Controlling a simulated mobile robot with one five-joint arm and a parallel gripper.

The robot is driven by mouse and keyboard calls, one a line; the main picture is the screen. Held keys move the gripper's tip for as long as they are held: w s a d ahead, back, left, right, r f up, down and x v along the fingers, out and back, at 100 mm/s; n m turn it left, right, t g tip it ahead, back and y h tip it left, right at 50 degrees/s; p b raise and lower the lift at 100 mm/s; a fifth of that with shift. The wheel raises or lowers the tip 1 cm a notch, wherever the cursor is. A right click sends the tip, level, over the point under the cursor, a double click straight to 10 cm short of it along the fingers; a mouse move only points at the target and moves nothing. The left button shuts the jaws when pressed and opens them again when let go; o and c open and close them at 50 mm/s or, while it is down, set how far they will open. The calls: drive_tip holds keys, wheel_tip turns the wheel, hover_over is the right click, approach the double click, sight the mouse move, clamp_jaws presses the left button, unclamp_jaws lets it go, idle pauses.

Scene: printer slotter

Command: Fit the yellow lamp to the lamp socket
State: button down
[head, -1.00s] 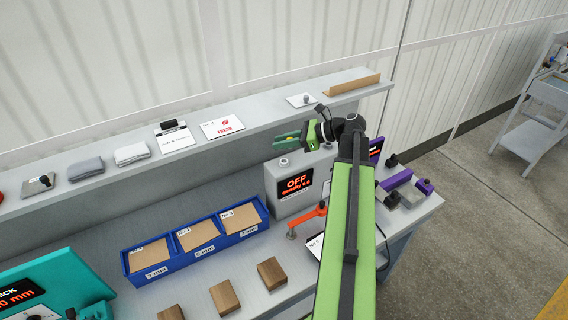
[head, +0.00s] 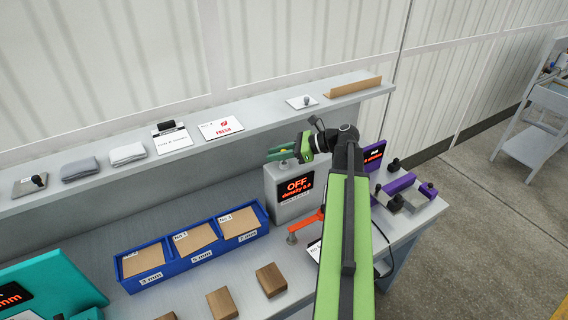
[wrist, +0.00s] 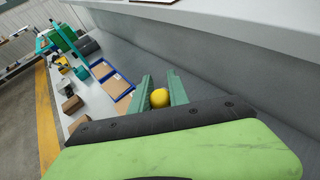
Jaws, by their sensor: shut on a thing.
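The yellow lamp (wrist: 159,98) sits between the two green fingers of my gripper (wrist: 162,80) in the wrist view. My gripper is shut on it. In the head view my gripper (head: 282,152) is over the top of the grey box (head: 285,205), whose display reads OFF and density 0.0. The lamp is mostly hidden by the fingers there. I cannot make out the lamp socket now; the top of the box is partly covered by the gripper. I cannot tell if the lamp touches the box.
The shelf (head: 250,125) runs behind the gripper. A blue three-part tray (head: 190,262), wooden blocks (head: 271,280) and an orange clamp-like piece (head: 306,224) lie left of and before the box. Purple parts (head: 400,184) stand at right.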

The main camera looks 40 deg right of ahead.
drive_tip(key=shift+f+b, duration=1.15)
drive_tip(key=shift+f, duration=0.1)
idle(0.3)
drive_tip(key=c, duration=1.2)
unclamp_jaws()
drive_tip(key=p+v, duration=0.6)
drive_tip(key=v, duration=1.1)
drive_tip(key=shift+s+d+r+p, duration=0.1)
drive_tip(key=shift+s+r+p, duration=0.05)
drive_tip(key=shift+p, duration=0.15)
